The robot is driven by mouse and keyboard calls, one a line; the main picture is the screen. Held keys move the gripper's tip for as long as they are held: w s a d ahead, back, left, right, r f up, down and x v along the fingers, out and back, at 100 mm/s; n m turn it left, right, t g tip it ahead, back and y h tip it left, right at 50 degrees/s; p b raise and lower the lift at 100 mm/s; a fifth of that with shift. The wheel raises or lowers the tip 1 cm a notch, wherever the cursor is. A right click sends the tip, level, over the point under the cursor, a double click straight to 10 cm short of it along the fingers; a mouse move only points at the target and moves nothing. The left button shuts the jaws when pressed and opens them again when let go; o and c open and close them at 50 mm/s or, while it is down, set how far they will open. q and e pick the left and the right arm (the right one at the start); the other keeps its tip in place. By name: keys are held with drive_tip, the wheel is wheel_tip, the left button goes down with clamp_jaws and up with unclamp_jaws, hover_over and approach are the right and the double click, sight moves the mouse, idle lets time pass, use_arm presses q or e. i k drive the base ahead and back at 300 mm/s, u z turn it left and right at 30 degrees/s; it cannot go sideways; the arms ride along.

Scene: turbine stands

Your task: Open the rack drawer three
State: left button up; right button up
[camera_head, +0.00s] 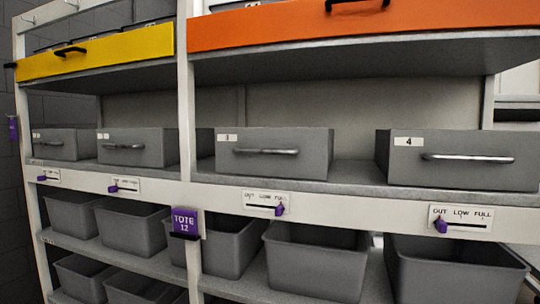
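The rack drawer three (272,164) is a grey box with a small white label reading 3 at its upper left. It sits on the middle shelf, right of the white upright, with its front face set slightly back from the shelf's front edge. Its silver bar handle (266,151) runs horizontally across the front, and nothing touches it. I cannot tell how far the drawer is pulled out. Neither of my grippers is in view.
Drawer four (463,172) stands to the right, with a gap between. Two more grey drawers (134,155) (62,144) stand left of the upright (187,100). Orange (360,22) and yellow (95,52) fronts are above. Grey totes (315,262) and purple sliders (280,209) are below.

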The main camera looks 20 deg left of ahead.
sight(300, 153)
drive_tip(key=z, duration=0.5)
drive_tip(key=k, duration=0.6)
drive_tip(key=z, duration=0.85)
drive_tip(key=i, duration=0.65)
drive_tip(key=u, duration=0.75)
drive_tip(key=i, duration=0.8)
drive_tip(key=u, duration=0.75)
